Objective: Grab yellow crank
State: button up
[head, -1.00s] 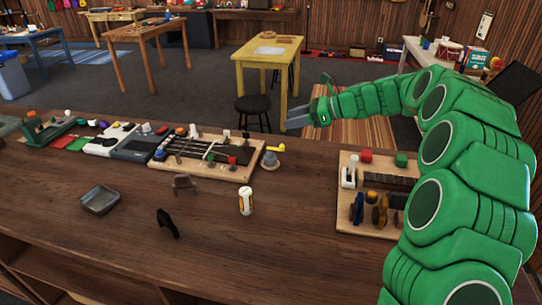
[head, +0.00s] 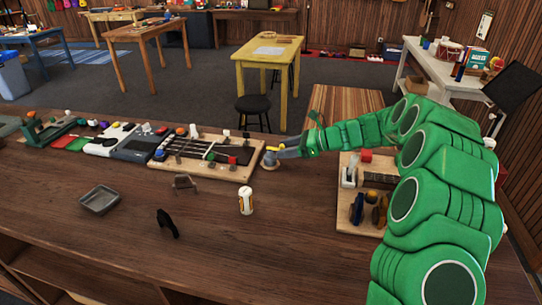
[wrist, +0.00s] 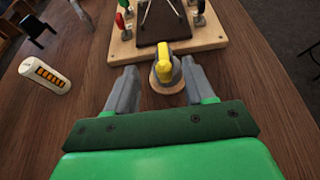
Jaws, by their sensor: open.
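The yellow crank (wrist: 166,55) sits on a small grey stand with a round wooden base, at the end of a wooden board. In the head view the crank (head: 271,149) shows at the right end of that board, partly hidden by my gripper. My gripper (wrist: 155,76) is open. In the head view my gripper (head: 279,152) reaches the crank from the right.
The board with strings (head: 208,156) lies just left of the crank. A white canister (head: 246,201), a grey tray (head: 99,200) and a black hook-like item (head: 167,223) stand on the wooden counter (head: 120,255). Another board (head: 347,212) is under my arm at right.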

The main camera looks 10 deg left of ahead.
aim_at(272, 147)
jog(key=shift+w+x, duration=0.15)
jog(key=shift+x, duration=1.2)
jog(key=shift+w+x, duration=0.15)
jog(key=shift+x, duration=1.25)
jog(key=shift+f, duration=0.1)
jog(key=c, duration=0.9)
jog(key=shift+r, duration=0.45)
notch_tip(272, 147, up, 2)
jog(key=shift+r, duration=0.1)
jog(key=shift+s+d+r, duration=0.95)
jog(key=shift+s+r, duration=0.7)
jog(key=shift+s, duration=0.5)
jog(key=shift+s+d+r, duration=0.95)
jog(key=shift+s+r, duration=0.7)
jog(key=shift+s, duration=0.5)
jog(key=shift+s+d+r, duration=0.95)
jog(key=shift+s+r, duration=0.75)
jog(key=shift+s, duration=0.45)
